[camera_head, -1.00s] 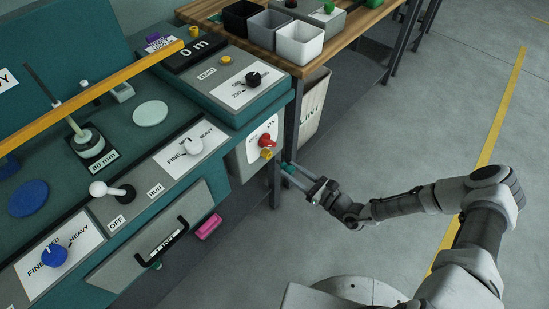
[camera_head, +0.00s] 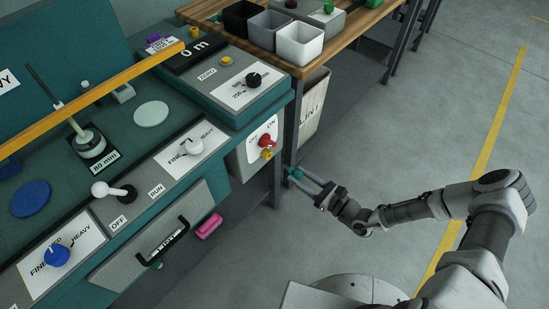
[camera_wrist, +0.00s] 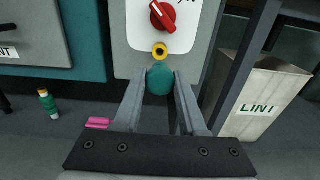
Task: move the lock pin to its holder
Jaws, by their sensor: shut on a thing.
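My gripper (camera_wrist: 159,84) is shut on a teal round-ended piece, likely the lock pin (camera_wrist: 160,77). Its teal end also shows at the fingertips in the head view (camera_head: 295,173), and the rest is hidden between the fingers. In the wrist view, a yellow ring with a dark centre (camera_wrist: 160,51) sits on the white plate just beyond the teal end. The held piece looks apart from it in the head view. I cannot tell for sure which thing is the holder.
A red rotary switch (camera_wrist: 162,16) is above the yellow ring. A pink block (camera_head: 209,226) and a green-and-yellow piece (camera_wrist: 48,104) are to the left. A bench leg and a LINT bin (camera_wrist: 262,100) stand to the right. Open floor (camera_head: 380,140) lies right of the bench.

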